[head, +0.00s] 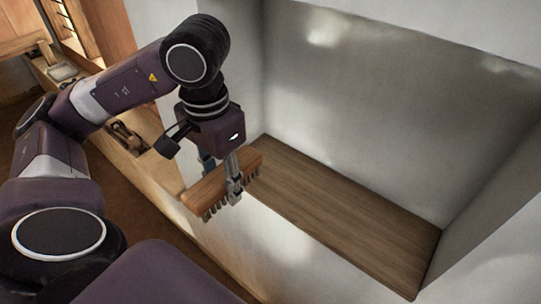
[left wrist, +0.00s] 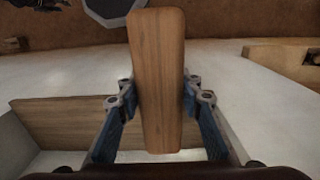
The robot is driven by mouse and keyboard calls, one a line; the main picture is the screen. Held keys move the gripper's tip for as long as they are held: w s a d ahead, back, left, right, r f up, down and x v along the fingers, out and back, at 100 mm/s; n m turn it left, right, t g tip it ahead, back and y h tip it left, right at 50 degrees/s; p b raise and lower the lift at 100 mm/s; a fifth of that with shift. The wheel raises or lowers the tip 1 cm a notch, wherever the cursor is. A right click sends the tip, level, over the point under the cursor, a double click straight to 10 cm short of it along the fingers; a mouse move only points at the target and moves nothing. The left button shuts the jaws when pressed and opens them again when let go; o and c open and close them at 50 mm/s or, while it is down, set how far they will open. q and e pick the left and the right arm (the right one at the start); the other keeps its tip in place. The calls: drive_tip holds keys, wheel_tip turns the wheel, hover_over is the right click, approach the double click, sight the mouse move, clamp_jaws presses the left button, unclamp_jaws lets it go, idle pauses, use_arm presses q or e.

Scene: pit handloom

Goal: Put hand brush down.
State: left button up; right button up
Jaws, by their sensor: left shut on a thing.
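The hand brush has a wooden back and dark bristle tufts (head: 208,190). In the head view my left gripper (head: 234,188) is shut on it, with the bristles facing down. The brush is in front of a wall niche with a wooden shelf floor (head: 340,215), near the shelf's left end. I cannot tell whether it is over the shelf edge. In the left wrist view the brush's wooden back (left wrist: 158,80) stands between the two fingers (left wrist: 160,96); its bristles are hidden there. My right gripper is not in view.
The shelf is empty, with pale niche walls (head: 350,100) behind and at the sides. A wooden bench or frame (head: 125,150) with small items runs along the left, behind my arm. The white wall face (head: 285,250) drops below the shelf's front edge.

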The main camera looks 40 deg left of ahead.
use_arm(q)
drive_tip(key=p, duration=0.5)
hover_over(270, 176)
wheel_tip(270, 176, down, 3)
drive_tip(key=shift+r+p, duration=0.15)
drive_tip(key=shift+p, duration=0.55)
drive_tip(key=shift+s+f, duration=0.1)
drive_tip(key=shift+f, duration=0.4)
drive_tip(key=shift+f+p, duration=0.35)
drive_tip(key=shift+p, duration=0.2)
drive_tip(key=shift+f+p, duration=0.8)
drive_tip(key=shift+f, duration=0.1)
drive_tip(key=shift+w+f, duration=0.25)
drive_tip(key=shift+f, duration=0.15)
drive_tip(key=shift+f, duration=0.1)
drive_tip(key=shift+s+f+b, duration=0.1)
drive_tip(key=shift+f+b, duration=0.25)
drive_tip(key=shift+b, duration=0.05)
